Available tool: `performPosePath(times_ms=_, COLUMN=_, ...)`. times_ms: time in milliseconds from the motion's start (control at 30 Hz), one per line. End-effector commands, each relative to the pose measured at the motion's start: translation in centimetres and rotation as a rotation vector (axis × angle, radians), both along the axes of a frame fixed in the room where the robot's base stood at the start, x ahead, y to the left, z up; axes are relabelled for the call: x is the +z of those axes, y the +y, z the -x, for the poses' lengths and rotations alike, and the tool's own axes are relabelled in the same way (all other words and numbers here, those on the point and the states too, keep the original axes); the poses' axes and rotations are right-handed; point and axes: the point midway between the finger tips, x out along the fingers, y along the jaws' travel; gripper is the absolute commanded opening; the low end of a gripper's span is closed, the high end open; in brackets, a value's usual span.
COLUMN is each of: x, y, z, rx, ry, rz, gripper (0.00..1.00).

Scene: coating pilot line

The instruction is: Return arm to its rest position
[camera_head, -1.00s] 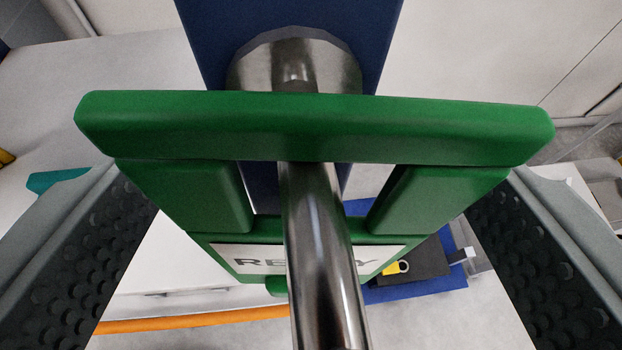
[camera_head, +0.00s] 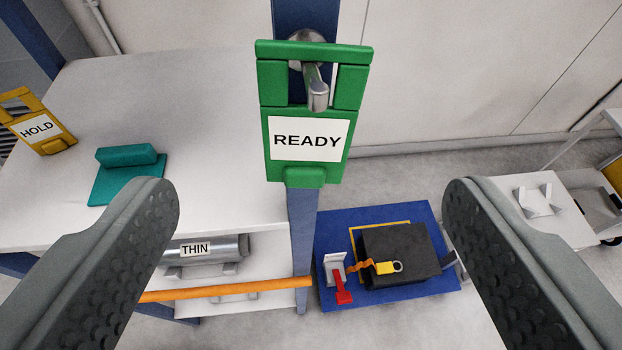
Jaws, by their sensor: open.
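My gripper (camera_head: 312,225) is open and empty, its two dark padded fingers wide apart at the left and right of the view. Ahead of it, a green tag reading READY (camera_head: 308,178) hangs by its top bar on a metal peg (camera_head: 317,92). The peg sticks out of a blue post (camera_head: 302,235) through the tag's opening. The fingers are apart from the tag, with clear space between.
A white table (camera_head: 215,110) at left bears a yellow HOLD tag (camera_head: 40,132) and a teal block (camera_head: 128,172). Below are a roll labelled THIN (camera_head: 225,248) and an orange bar (camera_head: 215,290). A black box (camera_head: 395,256) sits on a blue platform (camera_head: 400,212). A white cart (camera_head: 560,180) stands right.

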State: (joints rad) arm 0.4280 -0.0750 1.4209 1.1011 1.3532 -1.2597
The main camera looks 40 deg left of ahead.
Motion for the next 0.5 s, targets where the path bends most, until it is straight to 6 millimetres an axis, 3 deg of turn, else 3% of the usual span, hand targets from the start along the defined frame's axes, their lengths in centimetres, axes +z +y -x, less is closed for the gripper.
performPosePath(times_ms=267, x=-1.4, y=1.6, z=1.9, rx=-0.096, ry=0.05, rz=0.009, gripper=0.8)
performPosePath(times_ms=500, x=-5.1, y=4.0, z=6.5, rx=-0.323, ry=0.119, rz=0.025, gripper=0.8)
